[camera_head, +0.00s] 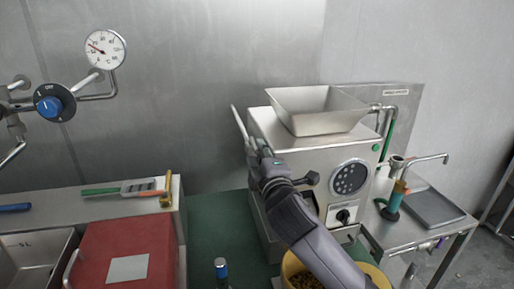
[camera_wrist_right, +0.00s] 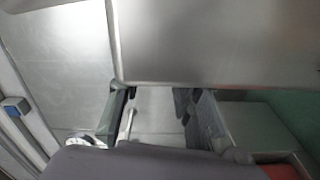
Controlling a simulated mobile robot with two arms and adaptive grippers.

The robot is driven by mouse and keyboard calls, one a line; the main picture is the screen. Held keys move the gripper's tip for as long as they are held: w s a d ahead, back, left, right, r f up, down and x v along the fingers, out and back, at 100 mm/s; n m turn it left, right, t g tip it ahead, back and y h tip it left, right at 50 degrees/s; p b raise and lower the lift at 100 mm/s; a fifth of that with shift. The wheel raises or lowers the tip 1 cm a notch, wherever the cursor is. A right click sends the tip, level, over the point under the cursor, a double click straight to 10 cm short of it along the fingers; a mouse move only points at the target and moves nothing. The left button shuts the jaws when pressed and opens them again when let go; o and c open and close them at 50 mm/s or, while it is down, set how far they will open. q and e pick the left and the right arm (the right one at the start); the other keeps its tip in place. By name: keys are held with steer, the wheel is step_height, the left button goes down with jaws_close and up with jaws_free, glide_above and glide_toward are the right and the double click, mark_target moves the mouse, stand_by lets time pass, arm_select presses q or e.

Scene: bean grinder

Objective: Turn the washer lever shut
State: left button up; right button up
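A long silver lever (camera_head: 240,128) stands tilted at the left side of the steel grinder (camera_head: 290,140). I take it for the washer lever, but no label on it is readable. My right gripper (camera_head: 256,150) is at that side of the machine, close to the lever. In the right wrist view the two dark fingers of the gripper (camera_wrist_right: 152,103) are apart, with a thin silver rod (camera_wrist_right: 127,124) seen between them. I cannot tell whether a finger touches it. My right forearm hides part of the machine's front. My left gripper is out of view.
A steel hopper (camera_head: 318,108) tops the machine, and a yellow bucket (camera_head: 292,270) is below its front. A blue valve knob (camera_head: 49,106) and dial gauge (camera_head: 105,49) are on the wall.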

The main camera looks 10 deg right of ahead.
mark_target(255, 146)
steer(key=shift+w, duration=1.15)
steer(key=shift+c, duration=0.2)
jaws_close()
